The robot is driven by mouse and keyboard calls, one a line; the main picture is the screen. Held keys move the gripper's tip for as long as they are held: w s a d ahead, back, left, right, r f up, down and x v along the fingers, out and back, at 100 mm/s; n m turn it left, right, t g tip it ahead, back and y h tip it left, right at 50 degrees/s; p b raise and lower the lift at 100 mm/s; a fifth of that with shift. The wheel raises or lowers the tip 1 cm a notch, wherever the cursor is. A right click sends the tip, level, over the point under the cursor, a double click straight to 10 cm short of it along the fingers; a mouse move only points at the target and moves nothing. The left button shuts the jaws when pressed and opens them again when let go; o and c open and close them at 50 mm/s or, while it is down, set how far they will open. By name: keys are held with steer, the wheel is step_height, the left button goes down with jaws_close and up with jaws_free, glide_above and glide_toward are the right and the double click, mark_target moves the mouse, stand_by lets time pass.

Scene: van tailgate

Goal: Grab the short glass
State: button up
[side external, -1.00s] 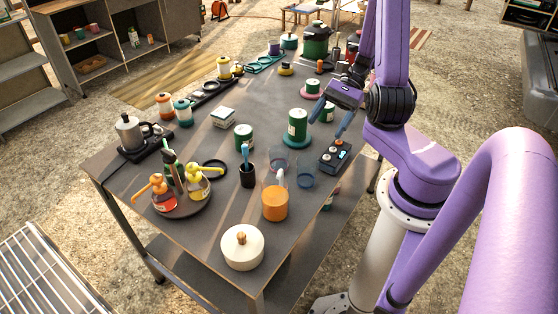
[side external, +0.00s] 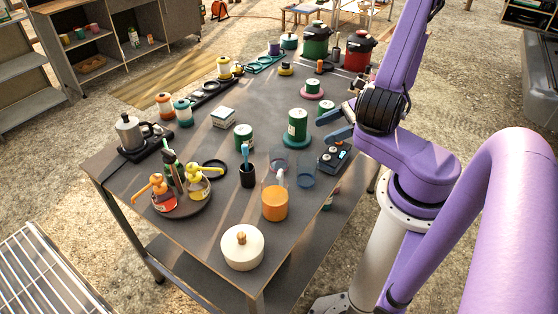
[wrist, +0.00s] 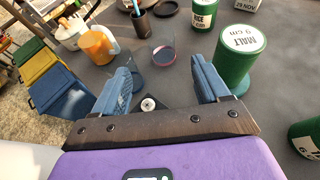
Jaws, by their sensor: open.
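Two clear glasses stand close together near the table's right edge. The other has a blue base (side external: 306,180) and appears in the wrist view (wrist: 136,55), partly behind my left finger. I cannot tell surely which is the shorter. My gripper (side external: 334,125) is open and empty, above the table's right side. In the wrist view its fingertips (wrist: 160,68) are spread, with both glasses beyond them, not touched as far as I can see.
A dark device with knobs (side external: 333,156) lies below my gripper. Green tins (side external: 297,125) stand beside it. An orange mug (side external: 275,203), a dark cup with a blue tool (side external: 247,176) and a white lidded pot (side external: 242,247) are nearby. The table middle is fairly clear.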

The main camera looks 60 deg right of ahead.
glide_toward(270, 156)
steer(key=w+a+f, duration=0.1)
steer(key=w, duration=0.1)
steer(key=w+a+f, duration=0.1)
steer(key=shift+w+a+f, duration=0.2)
steer(key=shift+w+f, duration=0.2)
steer(key=c, duration=0.8)
